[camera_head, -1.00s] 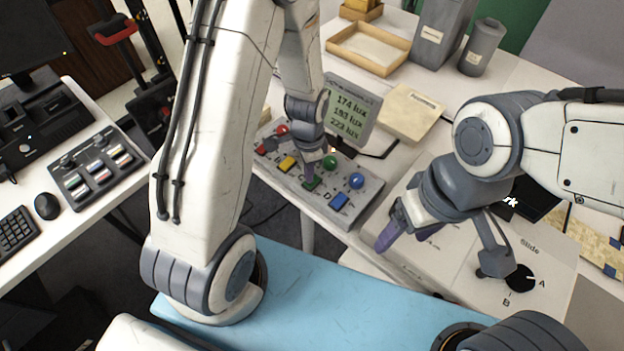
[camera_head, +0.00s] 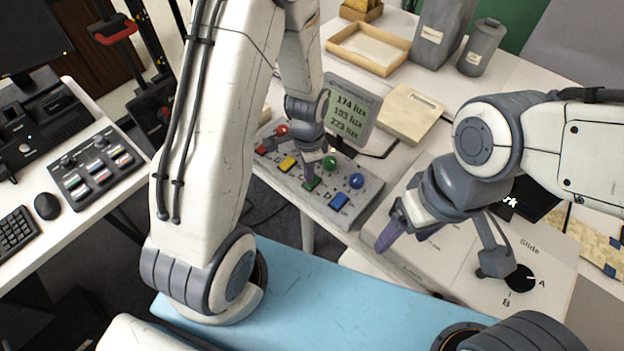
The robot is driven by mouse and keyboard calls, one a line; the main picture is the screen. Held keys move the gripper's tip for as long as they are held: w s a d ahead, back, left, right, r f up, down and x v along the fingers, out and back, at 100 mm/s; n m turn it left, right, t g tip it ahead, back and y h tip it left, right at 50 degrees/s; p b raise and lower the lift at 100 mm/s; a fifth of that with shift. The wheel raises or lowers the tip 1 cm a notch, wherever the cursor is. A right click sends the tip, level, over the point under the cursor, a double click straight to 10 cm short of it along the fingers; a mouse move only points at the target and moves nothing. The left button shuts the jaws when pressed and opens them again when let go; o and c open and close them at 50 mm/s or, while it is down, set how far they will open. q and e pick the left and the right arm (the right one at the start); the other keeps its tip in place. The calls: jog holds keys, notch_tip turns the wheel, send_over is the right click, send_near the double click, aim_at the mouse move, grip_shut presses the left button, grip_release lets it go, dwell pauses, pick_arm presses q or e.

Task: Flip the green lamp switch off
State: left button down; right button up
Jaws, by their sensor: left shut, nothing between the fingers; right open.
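A grey switch panel (camera_head: 363,207) lies on the white table. It carries colored rocker switches with a round lamp of matching color behind them. The green switch (camera_head: 312,183) is partly hidden by my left gripper (camera_head: 309,175), which is shut and empty with its tip at or just above the switch; I cannot tell whether they touch. The green lamp (camera_head: 330,162) sits just to the right of that gripper. My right gripper (camera_head: 404,240) is open and empty, to the right of the panel over a box with a Slide dial.
A display (camera_head: 349,110) with three lux readings stands behind the panel. The blue switch (camera_head: 339,201), blue lamp (camera_head: 356,181) and yellow switch (camera_head: 287,163) flank the green one. A beige box (camera_head: 411,113) and a wooden tray (camera_head: 368,50) lie farther back.

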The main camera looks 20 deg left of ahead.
pick_arm(q)
jog(key=shift+f+b, duration=0.7)
jog(key=shift+f, duration=0.25)
dwell(0.3)
jog(key=shift+r, duration=0.1)
notch_tip(320, 180, up, 7)
jog(key=p, duration=0.6)
jog(key=shift+p, duration=0.3)
jog(key=s+d+r+n, duration=0.1)
jog(key=s+d+r, duration=0.5)
jog(key=d+r, duration=0.45)
jog(key=s+d+r+n+h, duration=0.1)
jog(key=s+d+r, duration=0.1)
jog(key=s+r, duration=0.7)
jog(key=s, duration=0.3)
jog(key=shift+n, duration=0.4)
